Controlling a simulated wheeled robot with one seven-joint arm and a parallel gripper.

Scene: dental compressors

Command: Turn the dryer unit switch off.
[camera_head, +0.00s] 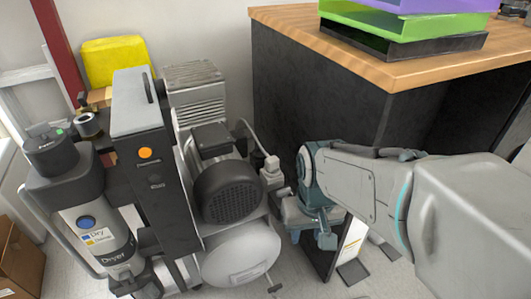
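The dryer unit (110,262) is a grey and white upright cylinder at the left, marked "Dryer", with a round blue spot (86,222) on its front. Beside it stands a tall dark panel with a grey top (136,105). The panel has a round orange button (145,153) and a small dark fitting (155,182) below it. I cannot tell which of these is the dryer switch or how it is set. My gripper (326,240) is to the right of the compressor, apart from the panel and pointing down. Its fingers are small and partly hidden, so their opening is unclear.
The compressor motor (228,190) and its white tank (241,255) stand between the panel and my gripper. A dark desk with a wooden top (400,72) rises behind my arm, bearing stacked trays (385,25). A cardboard box (22,262) is at the lower left.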

